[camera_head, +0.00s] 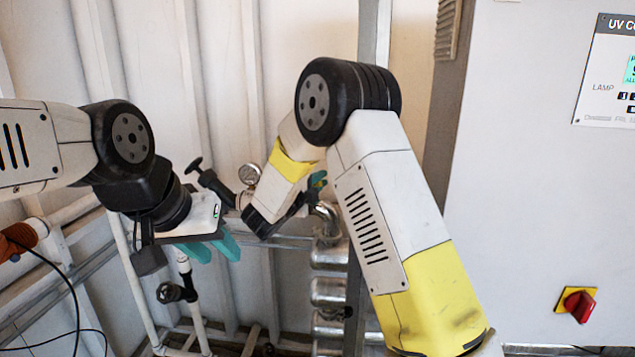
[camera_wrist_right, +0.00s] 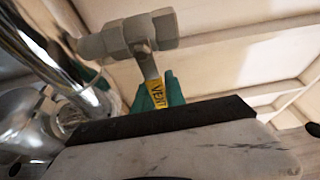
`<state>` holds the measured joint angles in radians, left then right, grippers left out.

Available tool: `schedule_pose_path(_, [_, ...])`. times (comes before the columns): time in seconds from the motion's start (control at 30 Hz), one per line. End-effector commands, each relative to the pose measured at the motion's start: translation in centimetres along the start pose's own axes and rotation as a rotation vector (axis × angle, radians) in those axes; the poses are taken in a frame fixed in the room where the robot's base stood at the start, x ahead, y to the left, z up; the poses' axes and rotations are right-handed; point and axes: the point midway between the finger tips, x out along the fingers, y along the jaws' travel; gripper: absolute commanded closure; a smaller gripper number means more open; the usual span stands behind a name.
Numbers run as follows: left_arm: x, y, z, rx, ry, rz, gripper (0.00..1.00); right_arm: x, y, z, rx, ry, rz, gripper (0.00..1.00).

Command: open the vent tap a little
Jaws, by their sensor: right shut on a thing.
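The vent tap is best seen in the right wrist view: a grey metal tap body (camera_wrist_right: 125,38) with a yellow lever marked VENT (camera_wrist_right: 158,93). My right gripper (camera_wrist_right: 160,95) has its teal fingers around the lever and is shut on it. In the head view my right gripper (camera_head: 318,182) is beside the shiny pipework, and my own arm and wrist hide most of the tap. My left gripper (camera_head: 218,248) hangs at the left with its teal fingertips apart and nothing between them.
A pressure gauge (camera_head: 249,174) and a black-handled valve (camera_head: 207,180) stand between my two grippers. A second valve (camera_head: 172,292) is below my left gripper. Shiny metal pipes (camera_head: 328,292) run down the middle. A white cabinet (camera_head: 540,180) with a red switch (camera_head: 579,306) fills the right.

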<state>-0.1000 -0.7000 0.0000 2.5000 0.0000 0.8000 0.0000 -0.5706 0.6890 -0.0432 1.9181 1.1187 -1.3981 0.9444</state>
Motion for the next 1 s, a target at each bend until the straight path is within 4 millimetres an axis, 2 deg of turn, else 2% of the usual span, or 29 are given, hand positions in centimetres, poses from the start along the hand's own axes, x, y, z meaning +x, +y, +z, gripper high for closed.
schedule_pose_path(0.33, [0.0,0.0,0.0,0.0,0.0,0.0,0.64,-0.3,-2.8,0.6,-0.376,-0.002,-0.155,1.0])
schedule_pose_path(0.7, [0.0,0.0,0.0,0.0,0.0,0.0,0.64,-0.4,-3.2,0.8,-0.429,-0.002,-0.176,1.0])
schedule_pose_path(0.73, [0.0,0.0,0.0,0.0,0.0,0.0,0.64,-0.4,-3.2,0.8,-0.429,-0.002,-0.176,0.83])
schedule_pose_path(0.83, [0.0,0.0,0.0,0.0,0.0,0.0,0.64,-0.4,-3.2,0.8,-0.428,-0.001,-0.175,0.63])
schedule_pose_path(1.0, [0.0,0.0,0.0,0.0,0.0,0.0,0.64,-0.3,-3.2,0.7,-0.427,-0.001,-0.176,0.63])
